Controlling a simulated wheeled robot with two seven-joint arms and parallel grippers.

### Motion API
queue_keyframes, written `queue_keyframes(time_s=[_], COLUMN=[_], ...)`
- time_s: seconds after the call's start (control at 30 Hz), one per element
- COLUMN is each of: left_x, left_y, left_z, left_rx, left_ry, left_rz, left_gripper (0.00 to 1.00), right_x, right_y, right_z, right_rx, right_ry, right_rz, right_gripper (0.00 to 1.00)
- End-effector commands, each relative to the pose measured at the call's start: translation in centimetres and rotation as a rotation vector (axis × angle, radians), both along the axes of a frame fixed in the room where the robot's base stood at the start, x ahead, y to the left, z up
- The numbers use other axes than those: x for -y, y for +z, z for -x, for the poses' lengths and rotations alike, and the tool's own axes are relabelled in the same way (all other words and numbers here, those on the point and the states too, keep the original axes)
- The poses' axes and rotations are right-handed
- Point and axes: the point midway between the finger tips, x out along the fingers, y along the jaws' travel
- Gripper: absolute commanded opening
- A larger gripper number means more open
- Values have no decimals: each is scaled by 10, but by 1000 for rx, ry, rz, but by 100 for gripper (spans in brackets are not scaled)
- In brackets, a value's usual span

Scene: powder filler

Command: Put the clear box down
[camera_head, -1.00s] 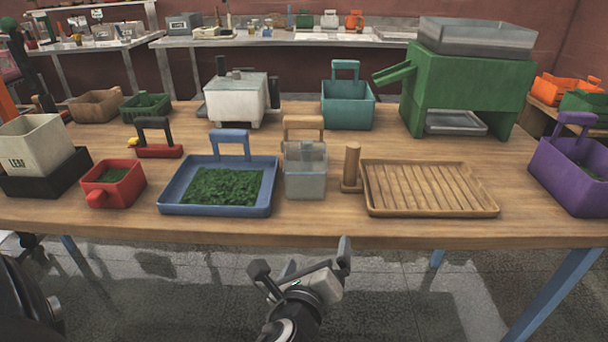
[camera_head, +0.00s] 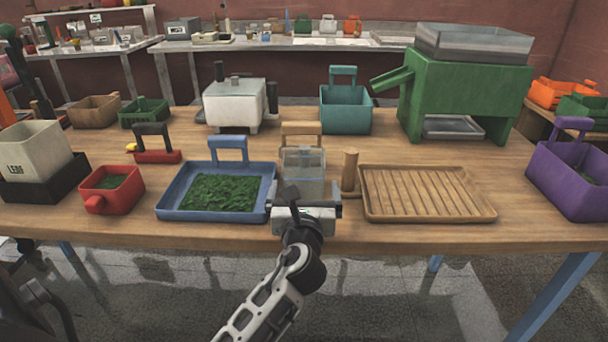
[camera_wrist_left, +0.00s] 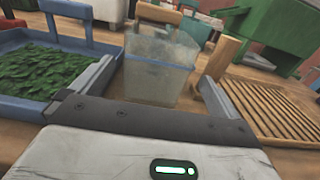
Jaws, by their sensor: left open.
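The clear box (camera_head: 303,173) stands upright on the wooden table, between the blue tray and the slatted wooden tray. It also shows in the left wrist view (camera_wrist_left: 158,68), straight ahead. My left gripper (camera_head: 305,198) is open at the table's front edge, just in front of the box. In the left wrist view its two fingers (camera_wrist_left: 152,92) stand wide apart, one on each side of the box's near end, with nothing gripped. The box's lower front is partly hidden by the gripper in the head view. My right gripper is not clearly in view.
The blue tray (camera_head: 171,200) with green leaves is close on the left. The wooden post (camera_head: 350,170) and the slatted wooden tray (camera_head: 425,217) are close on the right. A wooden-handled piece (camera_head: 301,128) stands behind the box. The red scoop box (camera_head: 124,192) is farther left.

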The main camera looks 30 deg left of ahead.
Motion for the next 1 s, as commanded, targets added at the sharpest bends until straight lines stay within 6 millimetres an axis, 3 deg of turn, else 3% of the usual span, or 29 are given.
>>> queue_keyframes(time_s=[0.4, 0.67, 0.7, 0.83, 1.0], left_x=[-29, -31, -31, -31, -31], left_y=[-5, -5, -5, -5, -5], left_z=[-41, -43, -43, -43, -43], left_rx=[2, 0, 1, 1, 1], left_ry=[-1, 0, 0, 0, -1], left_rz=[1, 1, 1, 1, 0], left_gripper=[100, 100, 97, 61, 54], right_x=[0, 1, 1, 2, 3], right_y=[0, -1, -1, -1, -1], right_z=[2, 4, 4, 4, 4], right_rx=[-6, -9, -8, -8, -8], right_ry=[-4, -3, -2, 1, 3], right_rz=[-2, -1, 1, 4, 7], right_gripper=[36, 36, 36, 36, 36])
